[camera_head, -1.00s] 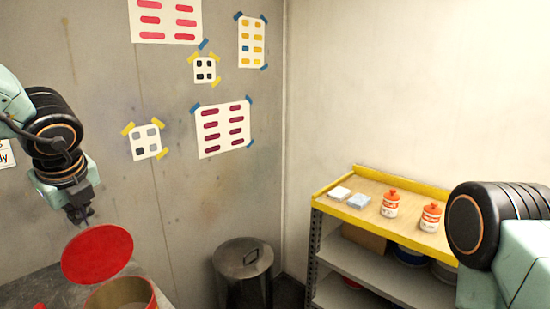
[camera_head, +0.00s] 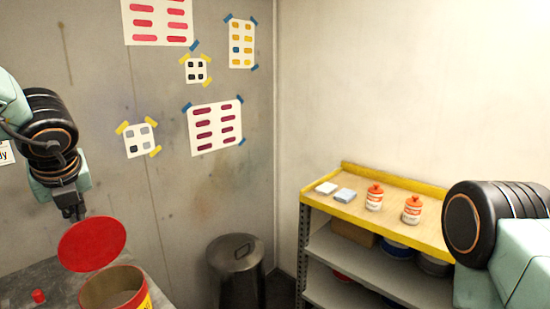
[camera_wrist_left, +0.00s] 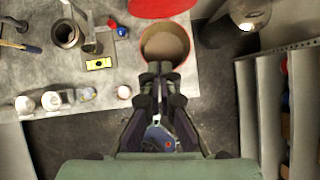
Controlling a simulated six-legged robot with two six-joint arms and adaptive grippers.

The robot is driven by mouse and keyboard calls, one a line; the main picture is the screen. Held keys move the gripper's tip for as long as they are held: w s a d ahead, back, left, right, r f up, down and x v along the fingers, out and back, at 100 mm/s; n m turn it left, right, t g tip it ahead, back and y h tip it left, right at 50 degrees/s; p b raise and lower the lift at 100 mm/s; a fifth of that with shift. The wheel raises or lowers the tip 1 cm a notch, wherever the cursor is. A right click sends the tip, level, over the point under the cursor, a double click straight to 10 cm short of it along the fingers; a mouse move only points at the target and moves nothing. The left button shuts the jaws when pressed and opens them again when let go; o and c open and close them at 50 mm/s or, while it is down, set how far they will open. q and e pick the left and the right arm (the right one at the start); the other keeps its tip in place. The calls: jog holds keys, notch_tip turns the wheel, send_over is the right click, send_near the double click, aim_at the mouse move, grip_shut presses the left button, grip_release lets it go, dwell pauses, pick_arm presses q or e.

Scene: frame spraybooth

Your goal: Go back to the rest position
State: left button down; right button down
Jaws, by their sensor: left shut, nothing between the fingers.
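My left gripper (camera_head: 74,212) hangs at the left in the head view, fingers down, just above the red lid (camera_head: 92,243). The left wrist view shows its fingers (camera_wrist_left: 160,68) shut together with nothing between them. The lid stands tilted behind an open red tub (camera_head: 112,288) with pale brown contents. The tub (camera_wrist_left: 166,45) lies just beyond the fingertips in the left wrist view. My right arm (camera_head: 490,230) shows at the right edge of the head view, but its gripper is out of sight.
A grey worktable (camera_wrist_left: 60,80) carries jars, a yellow item (camera_wrist_left: 99,63) and a blue cap (camera_wrist_left: 122,31). A metal bin (camera_head: 237,270) stands by the wall. A yellow-edged shelf (camera_head: 320,200) holds two orange-capped bottles (camera_head: 374,197) and two small blocks.

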pick_arm(q)
jog(key=s+d+f+m+t+b, duration=0.1)
jog(key=d+f+m+b, duration=0.15)
jog(key=f+m, duration=0.8)
jog(key=s+d+f+m+t+b, duration=0.15)
jog(key=f+m+b, duration=0.25)
jog(key=f+m, duration=0.7)
jog(key=d+f+m+b, duration=0.2)
jog(key=f+m+b, duration=0.2)
jog(key=f+m, duration=0.7)
jog(key=s+d+f+m+g+h+b, duration=0.1)
jog(key=s+d+f+m+g+b, duration=0.1)
jog(key=s+f, duration=0.7)
jog(key=s+d+f+m+g+h+b, duration=0.2)
jog(key=s+d+f+m+g+b, duration=0.1)
jog(key=s+f, duration=0.7)
jog(key=s+d+f+m+g+h+b, duration=0.1)
jog(key=s+d+f+m+b, duration=0.3)
jog(key=s+f, duration=0.5)
jog(key=s+m+g+b, duration=0.1)
jog(key=m+b, duration=0.1)
jog(key=shift+s+f+m, duration=0.15)
jog(key=shift+f+m, duration=0.15)
jog(key=shift+m, duration=0.05)
